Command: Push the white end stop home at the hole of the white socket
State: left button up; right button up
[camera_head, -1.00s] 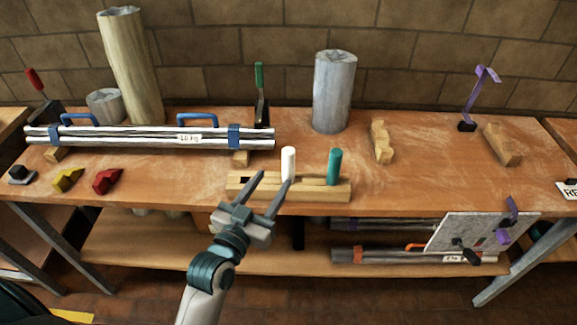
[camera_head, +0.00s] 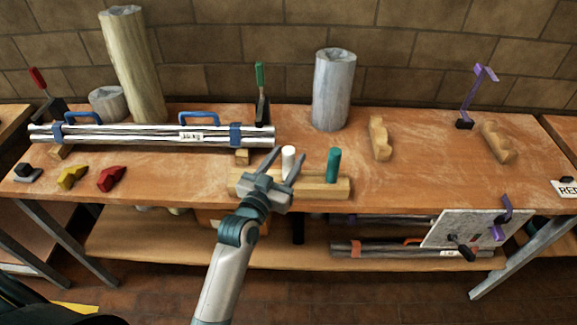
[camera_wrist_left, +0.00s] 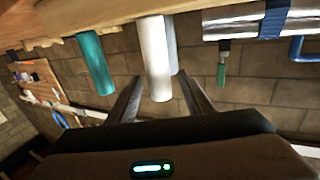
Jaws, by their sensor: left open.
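The white end stop, a white round peg (camera_head: 289,160), stands upright in a wooden block (camera_head: 325,188) at the table's front edge. My left gripper (camera_head: 284,158) is open, with its two fingers on either side of the white peg in the head view. In the left wrist view, the white peg (camera_wrist_left: 154,48) hangs into the picture between the open fingers (camera_wrist_left: 161,88). I cannot tell whether they touch it. A teal peg (camera_head: 333,165) stands to the right in the same block. I cannot make out a white socket or its hole. My right gripper is out of view.
A bundle of silvery tubes (camera_head: 110,136) lies at the left, with a green-handled clamp (camera_head: 261,85) behind its right end. Red (camera_head: 111,179) and yellow (camera_head: 71,178) pieces lie at the front left. Bare table (camera_head: 430,180) lies right of the block.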

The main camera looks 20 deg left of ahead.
pick_arm(q)
jog(key=shift+w+r, duration=0.15)
jog(key=shift+w, duration=0.1)
jog(key=w, duration=0.1)
jog(key=w+p, duration=0.2)
jog(key=shift+w+d+r, duration=0.25)
jog(key=shift+w, duration=0.1)
jog(key=shift+w+f, duration=0.15)
jog(key=shift+w, duration=0.3)
grip_shut()
